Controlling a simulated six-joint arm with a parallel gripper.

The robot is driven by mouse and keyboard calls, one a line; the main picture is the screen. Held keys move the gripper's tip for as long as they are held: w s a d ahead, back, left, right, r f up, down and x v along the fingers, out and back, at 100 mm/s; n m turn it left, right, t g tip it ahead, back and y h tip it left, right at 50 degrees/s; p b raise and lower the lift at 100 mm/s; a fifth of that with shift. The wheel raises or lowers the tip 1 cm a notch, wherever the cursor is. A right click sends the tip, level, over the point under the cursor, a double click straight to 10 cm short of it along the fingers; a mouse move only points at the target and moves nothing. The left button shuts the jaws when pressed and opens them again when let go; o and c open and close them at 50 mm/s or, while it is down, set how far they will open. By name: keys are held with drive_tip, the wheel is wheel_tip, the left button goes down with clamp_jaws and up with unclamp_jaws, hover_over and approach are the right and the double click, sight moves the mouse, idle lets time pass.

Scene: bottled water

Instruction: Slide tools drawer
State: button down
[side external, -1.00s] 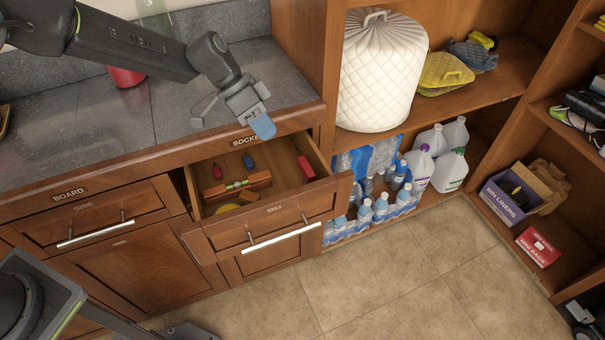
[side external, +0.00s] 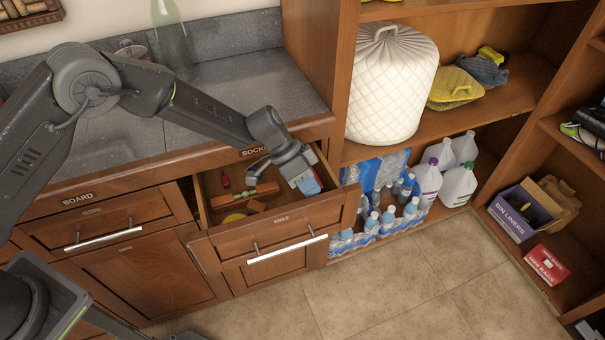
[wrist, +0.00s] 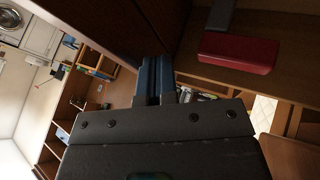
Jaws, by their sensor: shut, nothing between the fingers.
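The pulled-out drawer (side external: 225,247) under the counter at centre stands open, with a silver bar handle (side external: 288,248) on its front. In the wrist view, the blue fingertips (wrist: 154,75) are together. A red block (wrist: 238,52) lies beside them there, partly hidden by my gripper in the side view.
An orange-brown block (side external: 243,195), a red item (side external: 225,181) and a yellow item (side external: 234,217) lie in the drawer. A shut drawer (side external: 110,225) is to the left. Water bottles (side external: 388,219) stand on the low shelf at right. The floor (side external: 400,280) in front is clear.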

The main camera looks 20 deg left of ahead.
drive_tip(key=shift+d+f, duration=0.1)
drive_tip(key=shift+s+d, duration=0.7)
drive_tip(key=shift+s, duration=0.05)
